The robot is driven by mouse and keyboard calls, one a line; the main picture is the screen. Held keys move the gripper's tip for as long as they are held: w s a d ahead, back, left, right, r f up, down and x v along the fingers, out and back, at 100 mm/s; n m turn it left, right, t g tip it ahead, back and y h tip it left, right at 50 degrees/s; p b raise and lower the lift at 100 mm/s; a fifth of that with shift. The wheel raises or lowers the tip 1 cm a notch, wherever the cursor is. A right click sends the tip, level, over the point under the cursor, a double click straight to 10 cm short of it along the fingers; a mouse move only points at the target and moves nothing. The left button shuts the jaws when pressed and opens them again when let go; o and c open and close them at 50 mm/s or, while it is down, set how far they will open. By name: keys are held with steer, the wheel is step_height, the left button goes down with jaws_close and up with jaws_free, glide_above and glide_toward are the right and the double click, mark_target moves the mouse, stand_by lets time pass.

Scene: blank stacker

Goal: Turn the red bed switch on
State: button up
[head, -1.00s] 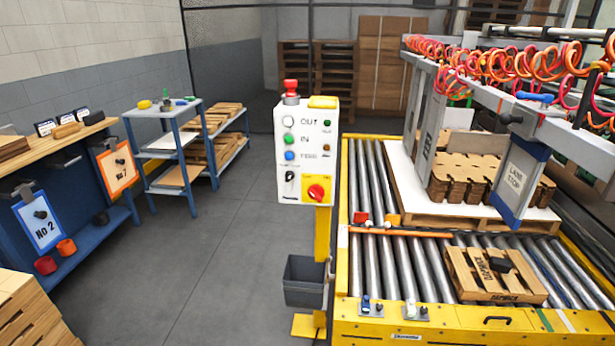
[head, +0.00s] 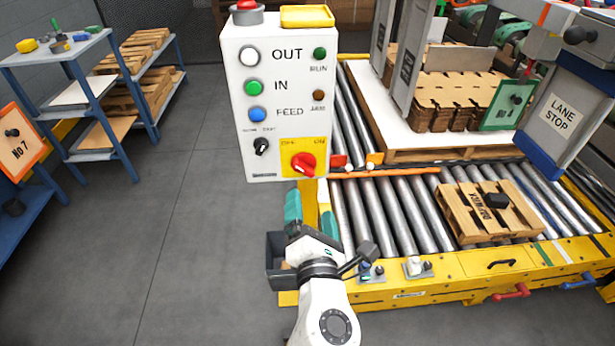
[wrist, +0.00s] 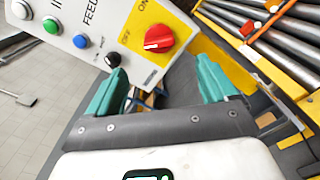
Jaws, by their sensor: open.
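The red rotary switch (head: 303,165) sits on a yellow plate (head: 318,147) marked OFF and ON, at the lower right of the white control box (head: 240,70). In the wrist view the red switch (wrist: 160,38) shows a white mark on its left side; its exact setting is hard to read. My gripper (head: 310,213) is open and empty, with teal fingers spread just below the box. In the wrist view my gripper (wrist: 163,86) has its fingers below and either side of the switch, apart from it.
A black selector (head: 261,146) sits left of the switch, below white, green and blue buttons. A red button (head: 246,8) tops the box. A grey bin (head: 280,255) hangs below. The yellow-framed roller conveyor (head: 420,290) is at right; open floor (head: 190,240) is at left.

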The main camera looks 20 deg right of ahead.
mark_target(306, 171)
steer(key=x, duration=1)
steer(key=shift+w, duration=0.25)
steer(key=c, duration=1.1)
steer(key=shift+o, duration=0.2)
